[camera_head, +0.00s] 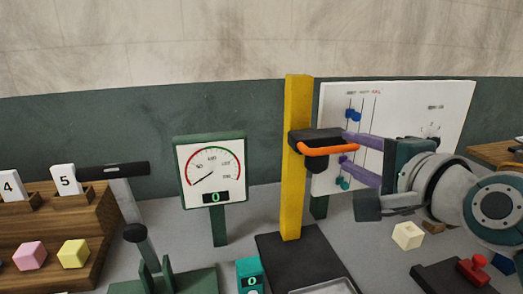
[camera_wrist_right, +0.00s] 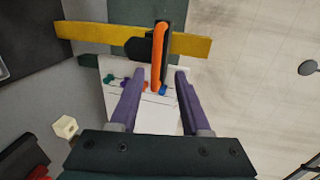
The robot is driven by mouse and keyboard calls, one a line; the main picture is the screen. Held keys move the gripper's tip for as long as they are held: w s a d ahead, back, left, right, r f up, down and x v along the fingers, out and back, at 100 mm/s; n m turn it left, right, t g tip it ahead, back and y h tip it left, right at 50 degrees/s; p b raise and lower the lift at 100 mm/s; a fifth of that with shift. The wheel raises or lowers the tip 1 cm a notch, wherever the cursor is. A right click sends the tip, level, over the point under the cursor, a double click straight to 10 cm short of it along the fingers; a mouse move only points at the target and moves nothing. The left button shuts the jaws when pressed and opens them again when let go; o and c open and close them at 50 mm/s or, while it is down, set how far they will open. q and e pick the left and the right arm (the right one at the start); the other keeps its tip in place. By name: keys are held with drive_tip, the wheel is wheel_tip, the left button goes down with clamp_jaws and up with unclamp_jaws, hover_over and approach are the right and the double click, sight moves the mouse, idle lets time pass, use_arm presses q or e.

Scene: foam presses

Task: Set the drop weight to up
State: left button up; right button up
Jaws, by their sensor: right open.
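The drop weight (camera_head: 315,135) is a dark block with an orange handle (camera_head: 327,151), on the upper part of a yellow upright post (camera_head: 294,200). The block sits well above the dark base. My right gripper (camera_head: 343,148) comes in from the right with its purple fingers open. In the right wrist view the near part of the orange handle (camera_wrist_right: 159,55) lies between the open fingertips (camera_wrist_right: 159,75), with a gap visible on both sides. The yellow post (camera_wrist_right: 90,36) crosses behind it. My left gripper is not in view.
A dial gauge (camera_head: 210,172) with a display reading 0 stands left of the post. A white board (camera_head: 440,110) stands behind my right gripper. A lever press (camera_head: 140,235) and a wooden stepped rack (camera_head: 95,215) are at left. A cream cube (camera_head: 407,236) lies at right.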

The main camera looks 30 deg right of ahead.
drive_tip(key=shift+v, duration=2.05)
